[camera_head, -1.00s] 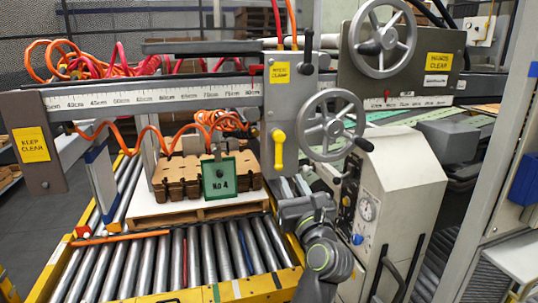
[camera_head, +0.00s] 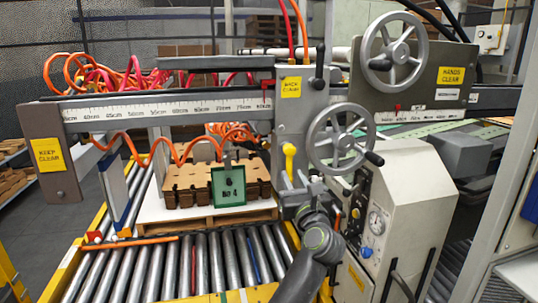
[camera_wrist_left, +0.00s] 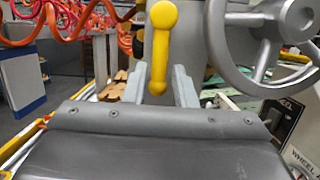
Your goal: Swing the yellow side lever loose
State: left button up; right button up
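The yellow side lever (camera_head: 289,160) hangs downward from the grey carriage plate, left of the lower handwheel. My left gripper (camera_head: 289,184) is raised at the lever's lower end, its two fingers pointing up. In the left wrist view the lever (camera_wrist_left: 160,45) hangs upright, and its rounded lower end shows between the two grey fingertips of my left gripper (camera_wrist_left: 158,88). The fingers are open, with a small gap seen on each side of the lever. I cannot tell how deep the lever sits between them. The right gripper is out of view.
The lower handwheel (camera_head: 337,138) is close on the right, above the grey control cabinet (camera_head: 410,200). A stack of brown cardboard blanks (camera_head: 190,180) with a green No 4 plate (camera_head: 228,186) stands to the left. Below is a roller conveyor (camera_head: 190,265). Orange hoses hang from the beam.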

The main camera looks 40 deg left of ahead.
pick_arm(q)
jog(key=shift+x, duration=1.25)
jog(key=shift+s+r+p, duration=0.15)
jog(key=shift+p, duration=0.45)
jog(key=m+p, duration=0.2)
jog(key=s+a+m+t+h+p, duration=0.1)
jog(key=m+p, duration=0.1)
jog(key=p, duration=0.1)
jog(key=shift+s+a+r+m, duration=0.1)
jog(key=shift+s+r+m, duration=0.1)
jog(key=shift+m, duration=0.2)
jog(key=s+d+r+m+h+p, duration=0.1)
jog(key=s+r+m+h+p, duration=0.1)
jog(key=s+m+p, duration=0.3)
jog(key=s+d+r+m+h+p, duration=0.2)
jog(key=s+m+p, duration=0.3)
jog(key=m+p, duration=0.4)
jog(key=shift+m+p, duration=0.3)
jog(key=shift+p, duration=1.5)
jog(key=shift+a, duration=0.1)
